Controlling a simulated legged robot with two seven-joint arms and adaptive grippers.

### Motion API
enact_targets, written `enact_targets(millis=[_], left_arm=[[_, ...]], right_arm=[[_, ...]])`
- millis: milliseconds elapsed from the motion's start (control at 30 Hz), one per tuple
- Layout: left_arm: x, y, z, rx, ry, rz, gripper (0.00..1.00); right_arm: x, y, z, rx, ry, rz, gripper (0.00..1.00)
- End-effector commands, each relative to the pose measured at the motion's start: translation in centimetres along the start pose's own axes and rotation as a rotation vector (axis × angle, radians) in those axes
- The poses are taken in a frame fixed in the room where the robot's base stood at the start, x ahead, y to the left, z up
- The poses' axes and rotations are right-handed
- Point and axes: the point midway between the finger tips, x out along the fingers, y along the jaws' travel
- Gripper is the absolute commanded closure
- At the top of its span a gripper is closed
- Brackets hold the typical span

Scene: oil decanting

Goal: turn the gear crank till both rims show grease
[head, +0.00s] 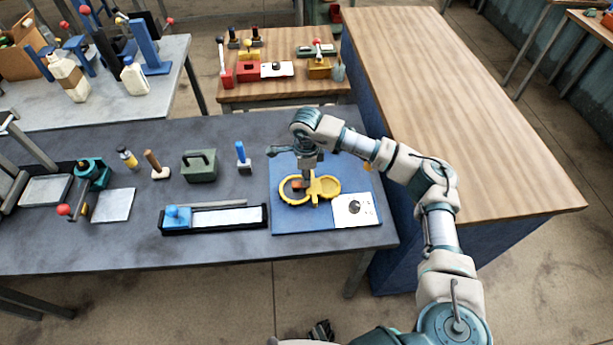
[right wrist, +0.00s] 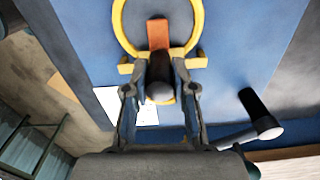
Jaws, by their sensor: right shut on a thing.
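The yellow gear rims (head: 325,188) sit side by side on a blue board (head: 285,222) at the right end of the dark grey bench. One yellow rim (right wrist: 122,35) and an orange block (right wrist: 158,33) show in the right wrist view. My right gripper (head: 308,178) is over the rims from above. In the right wrist view it is shut on a dark crank handle (right wrist: 160,72) with a rounded end. Grease on the rims cannot be made out. A dark piece at the bottom edge looks like my left gripper (head: 320,331); its fingers are unclear.
A white plate with a dark knob (head: 354,207) is on the board's near right corner. A blue-handled tool (head: 243,157), a green box (head: 199,166) and a black tray (head: 170,229) stand to the left. A wooden-topped counter (head: 450,100) borders the bench on the right.

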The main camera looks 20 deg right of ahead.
Motion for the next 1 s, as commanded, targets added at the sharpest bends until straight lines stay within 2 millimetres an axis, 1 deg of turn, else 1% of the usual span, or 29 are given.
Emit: enact_targets(millis=[433, 467, 500, 533, 567, 867, 967, 1000], left_arm=[[-0.1, 0.0, -0.1, 0.000, 0.001, -0.001, 0.50], [-0.1, 0.0, -0.1, 0.000, 0.001, -0.001, 0.50], [-0.1, 0.0, -0.1, 0.000, 0.001, -0.001, 0.50], [-0.1, 0.0, -0.1, 0.000, 0.001, -0.001, 0.50], [-0.1, 0.0, -0.1, 0.000, 0.001, -0.001, 0.50], [-0.1, 0.1, -0.2, -0.001, 0.002, 0.000, 0.50], [-0.1, 0.1, -0.2, -0.001, 0.003, 0.000, 0.50], [-0.1, 0.1, -0.2, -0.001, 0.003, 0.000, 0.50]], right_arm=[[0.0, 0.0, 0.2, -0.012, -0.003, -0.002, 1.00], [0.0, 0.0, 0.2, -0.012, -0.003, -0.002, 0.72], [0.0, 0.0, 0.2, -0.012, -0.003, -0.002, 0.62], [0.0, 0.0, 0.2, -0.012, -0.003, -0.002, 0.55], [0.0, 0.0, 0.1, -0.012, -0.003, -0.001, 0.50], [-0.1, 0.1, 0.0, -0.011, -0.002, -0.001, 0.50], [-0.8, 0.0, 0.0, -0.011, -0.002, -0.002, 0.50], [-1.4, 0.0, 0.0, -0.011, -0.003, -0.003, 0.50]])
